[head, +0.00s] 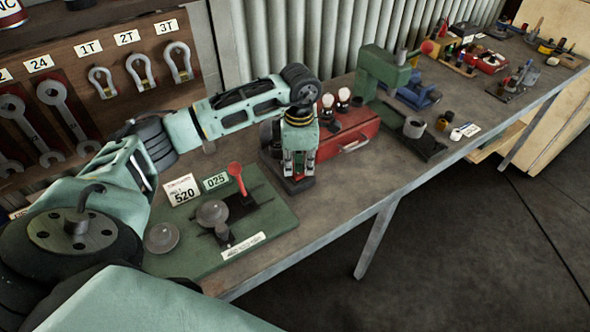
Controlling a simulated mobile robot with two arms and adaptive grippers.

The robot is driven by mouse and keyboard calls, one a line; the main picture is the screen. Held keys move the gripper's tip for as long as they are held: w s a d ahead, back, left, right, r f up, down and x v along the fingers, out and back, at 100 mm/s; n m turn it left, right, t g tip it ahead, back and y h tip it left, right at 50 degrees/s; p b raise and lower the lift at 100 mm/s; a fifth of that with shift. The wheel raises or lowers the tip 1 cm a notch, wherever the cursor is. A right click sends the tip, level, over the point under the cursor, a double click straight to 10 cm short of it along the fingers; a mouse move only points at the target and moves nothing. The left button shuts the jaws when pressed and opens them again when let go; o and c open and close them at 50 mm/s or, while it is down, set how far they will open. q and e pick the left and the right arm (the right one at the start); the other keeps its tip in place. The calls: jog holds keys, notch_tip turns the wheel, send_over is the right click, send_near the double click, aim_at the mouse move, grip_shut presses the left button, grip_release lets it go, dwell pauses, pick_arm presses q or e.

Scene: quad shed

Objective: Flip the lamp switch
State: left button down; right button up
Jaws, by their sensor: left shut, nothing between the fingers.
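My left gripper (298,172) points down over the bench, shut and empty. Its fingers are in front of a dark block-like unit (297,187) on the bench. I cannot tell whether they touch it. The gripper hides much of this unit, and no lamp switch can be made out clearly. Left of the gripper, a green board (268,221) carries a red-knobbed lever (236,171), which stands up, and round grey discs (212,213). My right gripper is not in view.
A red case (352,138) stands just right of the gripper, with two white-topped items (343,95) by it. A green press (382,70) is farther right. Wrenches (62,112) and shackles (140,72) hang on the wall board. The bench front right of the green board is clear.

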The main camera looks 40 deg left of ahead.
aim_at(298, 174)
pick_arm(q)
jog(key=shift+f, duration=0.3)
jog(key=shift+r+p, duration=0.35)
jog(key=shift+r, duration=0.5)
jog(key=shift+r+p, duration=1.55)
jog(key=shift+r, duration=1.2)
jog(key=shift+f, duration=0.1)
